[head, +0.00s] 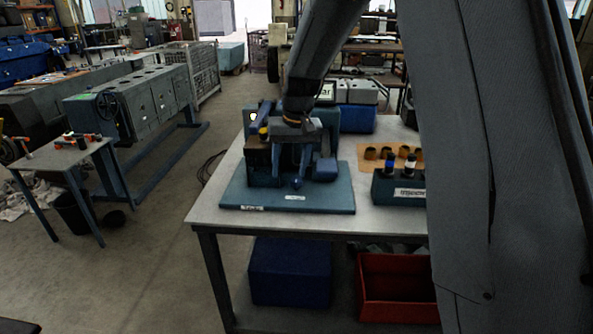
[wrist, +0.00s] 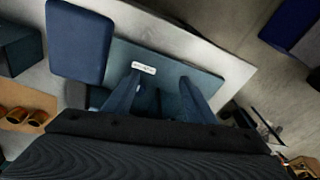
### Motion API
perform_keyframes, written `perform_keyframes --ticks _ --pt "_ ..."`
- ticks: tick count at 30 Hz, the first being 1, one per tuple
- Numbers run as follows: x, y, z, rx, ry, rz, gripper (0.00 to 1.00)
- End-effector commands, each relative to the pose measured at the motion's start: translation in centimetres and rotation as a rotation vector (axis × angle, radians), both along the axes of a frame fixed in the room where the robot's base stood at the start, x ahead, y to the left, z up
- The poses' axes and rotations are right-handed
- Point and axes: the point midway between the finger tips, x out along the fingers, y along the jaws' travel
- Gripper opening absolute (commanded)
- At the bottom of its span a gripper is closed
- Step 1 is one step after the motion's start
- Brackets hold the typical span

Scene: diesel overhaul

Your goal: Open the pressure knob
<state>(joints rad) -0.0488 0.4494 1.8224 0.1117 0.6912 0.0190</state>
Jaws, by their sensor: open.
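A dark blue-teal device (head: 262,165) stands on a teal baseplate (head: 330,203) at the near left of the grey table. A small round blue knob (head: 297,183) shows low at its front; I cannot tell for sure that it is the pressure knob. My gripper (head: 291,164) points down in front of the device, its two fingers apart, just above and behind that knob in the picture. In the wrist view my gripper (wrist: 160,78) is open over the baseplate (wrist: 165,70), with a dark part between the fingers. My gripper hides part of the device.
A blue block (wrist: 78,42) is close beside one finger; it also shows in the head view (head: 325,169). My arm covers the right side.

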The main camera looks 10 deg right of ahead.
Motion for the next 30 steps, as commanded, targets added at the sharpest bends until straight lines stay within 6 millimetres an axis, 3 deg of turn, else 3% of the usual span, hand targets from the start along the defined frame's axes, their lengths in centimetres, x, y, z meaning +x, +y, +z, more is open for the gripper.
perform_keyframes --ticks 3,6,11,20,30 --pt "3.9 -1.4 -0.4 -0.038 0.052 0.105 0.51" --pt "6.4 -2.7 -1.1 -0.066 0.093 0.187 0.51" --pt "8.8 -4.2 -1.9 -0.095 0.139 0.279 0.51" --pt "9.8 -5.1 -3.5 -0.108 0.168 0.325 0.51" --pt "9.7 -5.0 -8.4 -0.108 0.166 0.324 0.51"
